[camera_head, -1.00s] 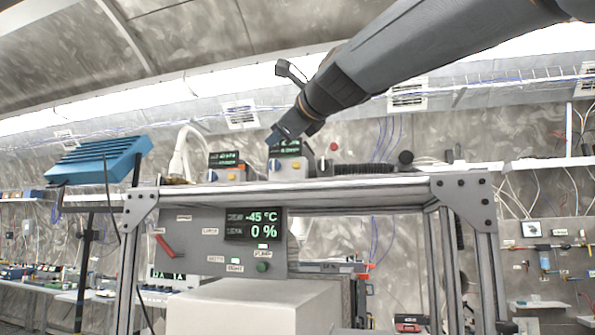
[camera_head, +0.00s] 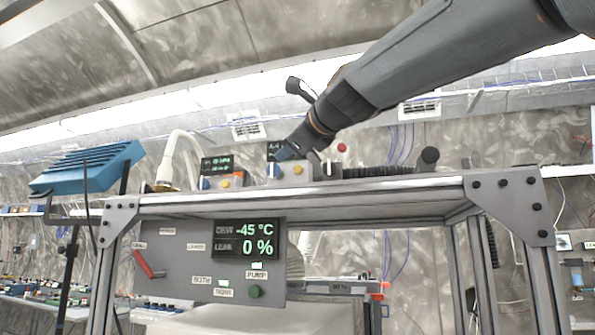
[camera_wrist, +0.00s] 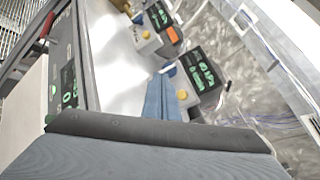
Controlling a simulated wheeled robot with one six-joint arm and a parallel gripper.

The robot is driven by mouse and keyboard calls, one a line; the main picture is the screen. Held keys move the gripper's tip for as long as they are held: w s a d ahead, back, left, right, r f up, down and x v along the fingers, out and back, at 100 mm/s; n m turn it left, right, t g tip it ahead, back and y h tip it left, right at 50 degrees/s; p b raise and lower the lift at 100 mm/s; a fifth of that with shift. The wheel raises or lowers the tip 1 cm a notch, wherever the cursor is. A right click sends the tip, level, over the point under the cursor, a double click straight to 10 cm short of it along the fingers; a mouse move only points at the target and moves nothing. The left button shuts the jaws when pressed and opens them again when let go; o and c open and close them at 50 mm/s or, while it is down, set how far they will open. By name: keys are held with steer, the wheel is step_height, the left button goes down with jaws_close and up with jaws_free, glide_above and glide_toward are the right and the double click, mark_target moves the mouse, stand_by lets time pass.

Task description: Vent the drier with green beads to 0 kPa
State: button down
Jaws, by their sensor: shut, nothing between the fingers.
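Two small grey control boxes stand side by side on top of the metal frame: a left box (camera_head: 222,184) and a right box (camera_head: 292,180). Each has a green-lit display and a yellow-orange button. The display digits are too small to read. My gripper (camera_head: 284,153) is shut and empty at the right box, covering part of its display. In the wrist view, the blue fingertips (camera_wrist: 165,97) are beside that box's yellow button (camera_wrist: 182,94); I cannot tell if they touch. I see no green beads, so I cannot tell which box serves that drier.
A white hose (camera_head: 172,150) rises at left. A black ribbed hose (camera_head: 375,171) lies right of the boxes.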

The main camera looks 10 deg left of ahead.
mark_target(299, 165)
steer(key=w, duration=0.2)
steer(key=w+b, duration=0.1)
steer(key=w, duration=0.4)
steer(key=shift+d+b, duration=0.3)
steer(key=shift+b, duration=0.1)
steer(key=shift+w, duration=0.75)
stand_by(1.1)
steer(key=shift+w+p, duration=0.35)
steer(key=shift+w, duration=0.1)
steer(key=shift+w+d, duration=0.15)
steer(key=shift+w, duration=0.4)
stand_by(0.7)
steer(key=shift+s, duration=0.1)
stand_by(2.8)
steer(key=shift+s, duration=0.9)
